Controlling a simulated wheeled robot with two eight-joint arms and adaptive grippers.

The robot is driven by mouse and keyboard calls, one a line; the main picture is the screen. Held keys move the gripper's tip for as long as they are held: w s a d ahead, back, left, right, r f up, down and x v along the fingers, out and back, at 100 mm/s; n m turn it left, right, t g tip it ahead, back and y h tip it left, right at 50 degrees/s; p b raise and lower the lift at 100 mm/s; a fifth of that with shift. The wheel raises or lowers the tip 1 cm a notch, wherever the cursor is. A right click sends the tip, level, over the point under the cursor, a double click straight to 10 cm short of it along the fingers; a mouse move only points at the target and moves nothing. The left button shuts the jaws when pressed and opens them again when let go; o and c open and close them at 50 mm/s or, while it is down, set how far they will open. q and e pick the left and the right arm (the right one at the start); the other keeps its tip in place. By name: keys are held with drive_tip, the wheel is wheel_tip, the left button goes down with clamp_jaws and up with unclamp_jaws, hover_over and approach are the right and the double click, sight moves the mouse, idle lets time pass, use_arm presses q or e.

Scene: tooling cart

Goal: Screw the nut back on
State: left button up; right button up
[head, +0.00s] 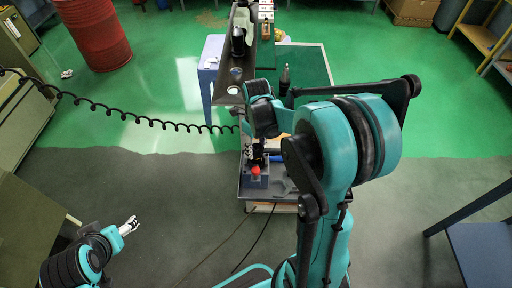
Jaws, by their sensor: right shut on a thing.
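My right gripper (256,153) points down over the near end of the cart, in the middle of the view. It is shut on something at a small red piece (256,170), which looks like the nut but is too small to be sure. The red piece is over a blue-grey block (255,181) on the cart's tray (285,188). The threads are not visible. My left gripper (131,225) is over the dark floor at lower left, away from the cart. Its pale fingers are too small to show whether they are apart.
My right arm hides much of the cart. A dark bottle-like object (284,78) stands behind it. A coiled black cable (130,115) hangs across the left. A blue table (480,250) is at lower right, and a red barrel (93,35) is far left. The floor left of the cart is clear.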

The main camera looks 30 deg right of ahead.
drive_tip(key=shift+m, duration=0.9)
drive_tip(key=o, duration=1.5)
drive_tip(key=n, duration=0.4)
drive_tip(key=shift+b, duration=0.3)
drive_tip(key=n, duration=0.9)
drive_tip(key=shift+n+b, duration=0.35)
drive_tip(key=shift+n, duration=0.05)
drive_tip(key=n, duration=0.4)
